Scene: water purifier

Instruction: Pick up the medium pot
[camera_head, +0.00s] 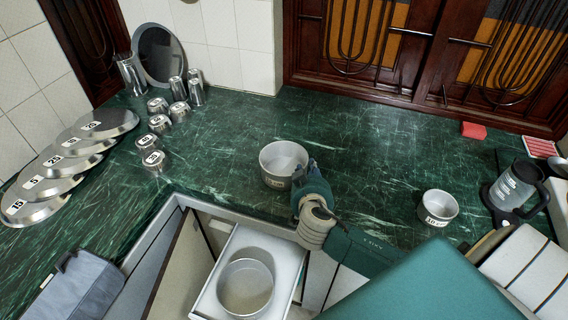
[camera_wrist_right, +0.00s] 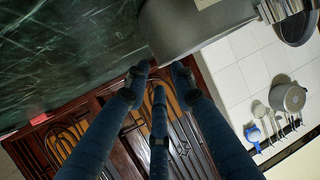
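Three grey metal pots show in the head view. The middle-sized one, the medium pot (camera_head: 283,162), stands upright on the green counter, with a label on its front. A smaller pot (camera_head: 439,206) stands further right, and a larger one (camera_head: 246,284) sits in the open white drawer. My right gripper (camera_head: 304,173) is at the right side of the medium pot, fingers at its wall. In the right wrist view the fingertips (camera_wrist_right: 158,76) are spread beside the pot's grey wall (camera_wrist_right: 190,25). Whether they touch it is unclear. My left gripper is out of view.
A dark mug-like jug (camera_head: 514,187) and a red block (camera_head: 473,130) are at the right. The counter behind the medium pot is clear.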

